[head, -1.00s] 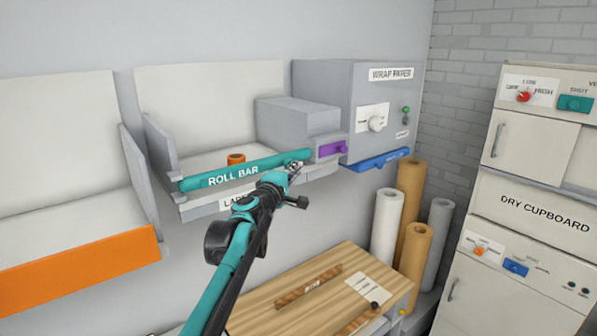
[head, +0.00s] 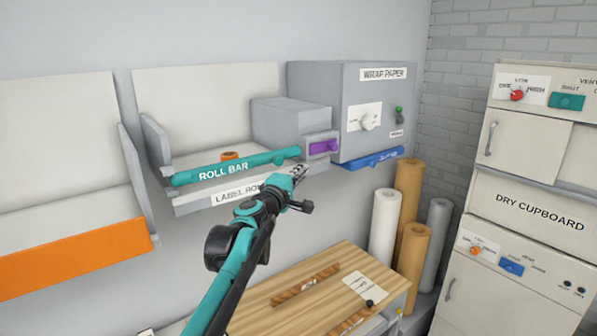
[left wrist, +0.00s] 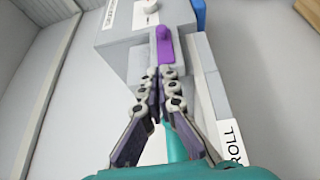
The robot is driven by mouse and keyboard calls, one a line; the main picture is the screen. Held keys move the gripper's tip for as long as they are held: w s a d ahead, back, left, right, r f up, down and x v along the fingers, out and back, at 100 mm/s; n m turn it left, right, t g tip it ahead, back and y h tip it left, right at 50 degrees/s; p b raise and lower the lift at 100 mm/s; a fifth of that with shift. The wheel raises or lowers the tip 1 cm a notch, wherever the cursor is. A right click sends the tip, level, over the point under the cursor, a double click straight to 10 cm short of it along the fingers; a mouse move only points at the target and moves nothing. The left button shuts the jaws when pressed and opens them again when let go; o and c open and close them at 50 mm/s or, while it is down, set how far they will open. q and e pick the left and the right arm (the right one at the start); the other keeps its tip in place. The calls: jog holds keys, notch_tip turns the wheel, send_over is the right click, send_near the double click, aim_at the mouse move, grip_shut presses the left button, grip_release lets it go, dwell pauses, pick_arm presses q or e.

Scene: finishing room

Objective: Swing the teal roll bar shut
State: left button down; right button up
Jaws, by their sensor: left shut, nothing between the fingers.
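The teal roll bar (head: 235,168), lettered ROLL BAR, lies across the front of the grey label-roll shelf (head: 185,209) in the head view, its right end near the purple handle. An orange roll (head: 230,156) shows just behind it. My left gripper (head: 300,171) is shut and empty, just below and in front of the bar's right end. I cannot tell from the head view whether it touches the bar. In the left wrist view its fingers (left wrist: 160,75) meet at the tips, with a teal piece, likely the bar, partly hidden behind them. My right gripper is not in view.
A grey box with a purple handle (head: 323,147) adjoins the bar's right end. The wrap-paper unit (head: 365,95) with a blue bar (head: 375,158) stands beyond it. A wooden worktop (head: 335,270) lies below; tall paper rolls (head: 384,225) stand right.

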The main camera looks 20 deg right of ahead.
pick_arm(q)
jog(key=s+d+b, duration=0.1)
jog(key=s+b, duration=0.1)
jog(key=s, duration=0.5)
jog(key=s+a+f+m+g+y+b, duration=0.2)
jog(key=s+a+f+b, duration=0.7)
jog(key=a+f, duration=0.8)
jog(key=s+a+f+m+g+y+b, duration=0.1)
jog(key=s+a+f+m+y+b, duration=0.2)
jog(key=a+f, duration=1.4)
jog(key=s+a+f+m+g+y+b, duration=0.2)
jog(key=s+a+f+y+b, duration=0.6)
jog(key=s+a+f+b, duration=0.8)
notch_tip(320, 180, down, 13)
jog(key=shift+a+f+m+g+y+b, duration=0.15)
jog(key=shift+a+m+g+y+b, duration=0.15)
jog(key=shift+a+m+b, duration=0.4)
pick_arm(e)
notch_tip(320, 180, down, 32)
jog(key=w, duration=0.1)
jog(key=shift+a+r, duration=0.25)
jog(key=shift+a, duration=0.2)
